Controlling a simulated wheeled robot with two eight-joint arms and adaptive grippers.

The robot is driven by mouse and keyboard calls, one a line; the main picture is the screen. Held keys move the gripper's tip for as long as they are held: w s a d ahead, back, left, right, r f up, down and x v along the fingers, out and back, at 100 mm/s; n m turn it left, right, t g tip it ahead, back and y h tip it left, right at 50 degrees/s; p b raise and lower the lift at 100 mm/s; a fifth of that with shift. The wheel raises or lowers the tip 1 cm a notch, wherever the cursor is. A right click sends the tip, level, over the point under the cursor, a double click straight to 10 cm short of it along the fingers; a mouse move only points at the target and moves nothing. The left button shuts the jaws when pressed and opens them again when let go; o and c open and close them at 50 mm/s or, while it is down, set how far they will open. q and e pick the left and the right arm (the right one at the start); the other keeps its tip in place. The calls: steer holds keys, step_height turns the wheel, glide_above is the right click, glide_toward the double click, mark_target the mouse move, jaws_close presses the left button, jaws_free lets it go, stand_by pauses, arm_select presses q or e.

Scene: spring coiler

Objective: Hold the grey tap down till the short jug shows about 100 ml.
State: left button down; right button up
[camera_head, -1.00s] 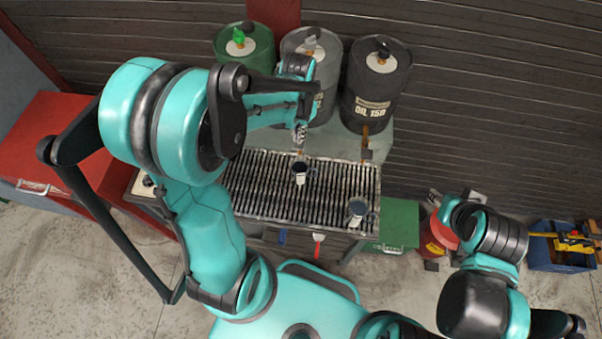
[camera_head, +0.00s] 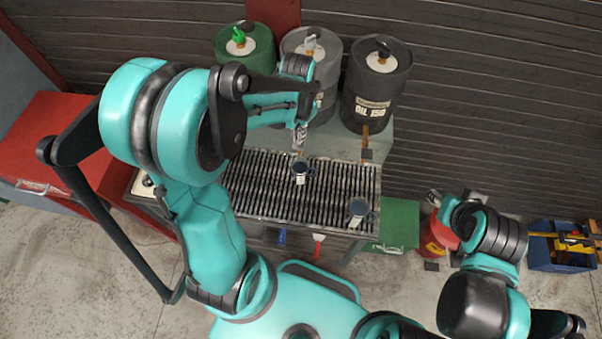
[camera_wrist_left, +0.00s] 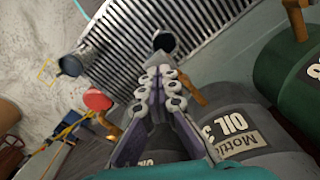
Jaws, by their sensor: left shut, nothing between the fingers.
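My left gripper (camera_head: 299,142) is shut and empty, in front of the grey drum (camera_head: 327,104) and above one jug (camera_head: 302,172). In the left wrist view its fingertips (camera_wrist_left: 158,76) are together, beside the brownish tap body (camera_wrist_left: 191,90) of the grey drum. The tap's lever is hidden at the fingers, so I cannot tell if it is pressed. That jug, dark inside, also shows in the wrist view (camera_wrist_left: 165,42). A second jug (camera_head: 358,208) stands at the grate's front right. I cannot tell which jug is shorter, nor read any level. My right gripper (camera_head: 435,197) is small and unclear.
The slatted grate (camera_head: 255,190) carries both jugs. A green drum (camera_head: 245,52) and a black drum (camera_head: 375,90) flank the grey one. The black drum's tap (camera_head: 366,137) overhangs the grate's back edge. A red can (camera_head: 436,238) stands on the floor to the right.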

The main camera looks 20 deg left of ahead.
arm_select(q)
steer(key=shift+f+b, duration=1.3)
steer(key=shift+f, duration=0.15)
stand_by(3.0)
step_height(320, 180, up, 7)
steer(key=p, duration=0.5)
steer(key=shift+r, duration=0.15)
steer(key=shift+f, duration=0.2)
steer(key=s+d+f+n+t+b, duration=0.3)
steer(key=s+f+t+b, duration=0.4)
steer(key=b, duration=1.5)
step_height(320, 180, down, 6)
steer(key=s+d, duration=0.1)
steer(key=s, duration=0.1)
steer(key=shift+s+b, duration=0.3)
steer(key=shift+s, duration=0.05)
